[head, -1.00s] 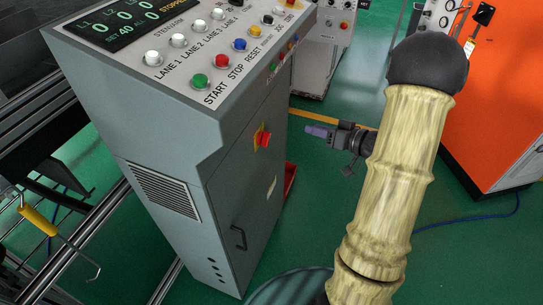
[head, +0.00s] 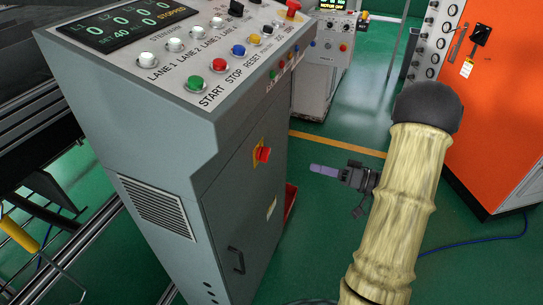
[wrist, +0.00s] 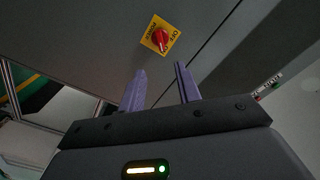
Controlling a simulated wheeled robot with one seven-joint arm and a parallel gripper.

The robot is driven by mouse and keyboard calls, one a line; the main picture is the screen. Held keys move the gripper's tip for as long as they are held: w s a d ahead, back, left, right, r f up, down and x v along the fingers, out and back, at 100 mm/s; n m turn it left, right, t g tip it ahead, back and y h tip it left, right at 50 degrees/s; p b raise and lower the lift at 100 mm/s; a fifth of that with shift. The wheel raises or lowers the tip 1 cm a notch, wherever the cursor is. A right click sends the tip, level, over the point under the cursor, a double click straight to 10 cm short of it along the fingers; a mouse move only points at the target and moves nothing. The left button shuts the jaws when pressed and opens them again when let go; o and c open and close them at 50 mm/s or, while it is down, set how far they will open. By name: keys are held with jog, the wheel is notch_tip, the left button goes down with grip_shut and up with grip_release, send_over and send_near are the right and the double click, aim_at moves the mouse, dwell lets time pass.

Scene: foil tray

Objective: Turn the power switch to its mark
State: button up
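The power switch (head: 263,154) is a red knob on a yellow plate, on the side of the grey control cabinet (head: 227,180). In the wrist view the power switch (wrist: 160,39) shows beyond the fingertips, with POWER and OFF lettering on its plate. Which mark the knob points at is too small to tell. My gripper (head: 312,168) is right of the switch in the head view, apart from it. In the wrist view my gripper (wrist: 159,68) has two purple fingers spread apart, with nothing between them.
The cabinet's sloping top carries a display (head: 120,22) and several coloured buttons. A door handle (head: 236,260) sits below the switch. An orange cabinet (head: 510,110) stands at right, with a blue cable on the green floor (head: 330,230). Open floor lies between the cabinets.

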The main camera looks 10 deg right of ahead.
aim_at(265, 155)
jog(key=x, duration=1.4)
jog(key=shift+a, duration=0.2)
jog(key=shift+w, duration=0.15)
grip_shut()
